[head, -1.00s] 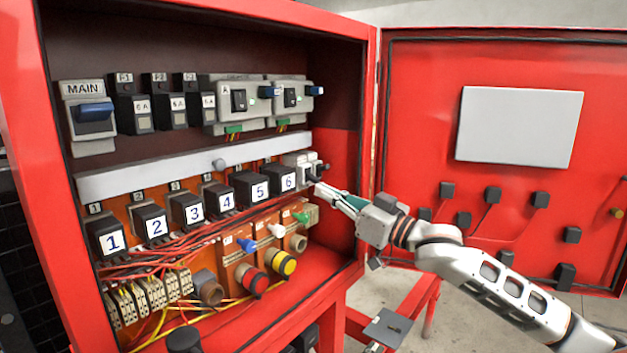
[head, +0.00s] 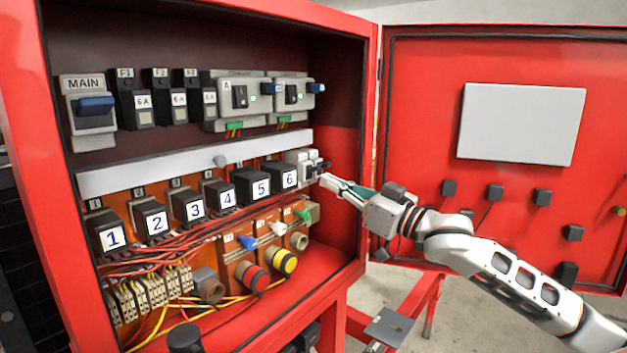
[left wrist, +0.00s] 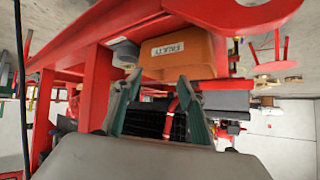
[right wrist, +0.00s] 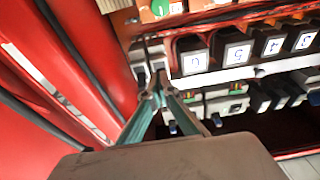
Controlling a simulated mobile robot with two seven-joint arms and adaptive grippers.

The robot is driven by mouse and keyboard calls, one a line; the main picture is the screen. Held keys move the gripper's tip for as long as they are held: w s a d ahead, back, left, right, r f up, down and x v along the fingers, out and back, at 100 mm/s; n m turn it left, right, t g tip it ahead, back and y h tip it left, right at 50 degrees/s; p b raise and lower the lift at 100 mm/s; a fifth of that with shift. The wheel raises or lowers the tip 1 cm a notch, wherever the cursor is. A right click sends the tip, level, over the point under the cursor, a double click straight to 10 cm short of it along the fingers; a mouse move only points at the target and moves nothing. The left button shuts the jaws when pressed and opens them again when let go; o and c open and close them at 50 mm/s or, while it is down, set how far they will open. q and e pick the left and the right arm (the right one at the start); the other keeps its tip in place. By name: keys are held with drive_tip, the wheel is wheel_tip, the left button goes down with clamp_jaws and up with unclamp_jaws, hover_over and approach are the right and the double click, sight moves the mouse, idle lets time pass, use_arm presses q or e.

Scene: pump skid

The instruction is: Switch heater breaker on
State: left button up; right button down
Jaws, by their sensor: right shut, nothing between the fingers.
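A pair of small light-grey breakers (head: 303,158) with dark levers sits at the right end of the numbered relay row, beside block 6. No heater label is legible, and I cannot tell the lever positions. My right gripper (head: 324,180) is shut and empty, its tips just in front of and slightly below the levers. In the right wrist view the closed fingertips (right wrist: 158,88) overlap the dark levers of the grey breakers (right wrist: 148,52); contact cannot be told. My left gripper (left wrist: 155,85) shows only in the left wrist view, open and empty, below an orange labelled box (left wrist: 180,55).
The red cabinet's right wall (head: 338,190) is close to my right gripper. The open red door (head: 420,100) stands behind my right arm. A MAIN breaker (head: 90,112) and other modules fill the upper row. Coloured knobs (head: 285,262) and wires lie below.

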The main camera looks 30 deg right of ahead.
use_arm(q)
drive_tip(key=shift+f, duration=0.2)
drive_tip(key=shift+a+f+b, duration=0.15)
drive_tip(key=shift+f+b, duration=0.75)
drive_tip(key=shift+b, duration=0.15)
drive_tip(key=shift+w+f+b, duration=0.2)
drive_tip(key=shift+f+b, duration=0.05)
drive_tip(key=shift+b, duration=0.25)
use_arm(e)
drive_tip(key=shift+r+v, duration=0.2)
drive_tip(key=shift+v, duration=1.2)
drive_tip(key=shift+r+v, duration=0.15)
drive_tip(key=shift+v, duration=1.3)
use_arm(q)
drive_tip(key=shift+r, duration=0.1)
use_arm(e)
drive_tip(key=shift+r, duration=0.15)
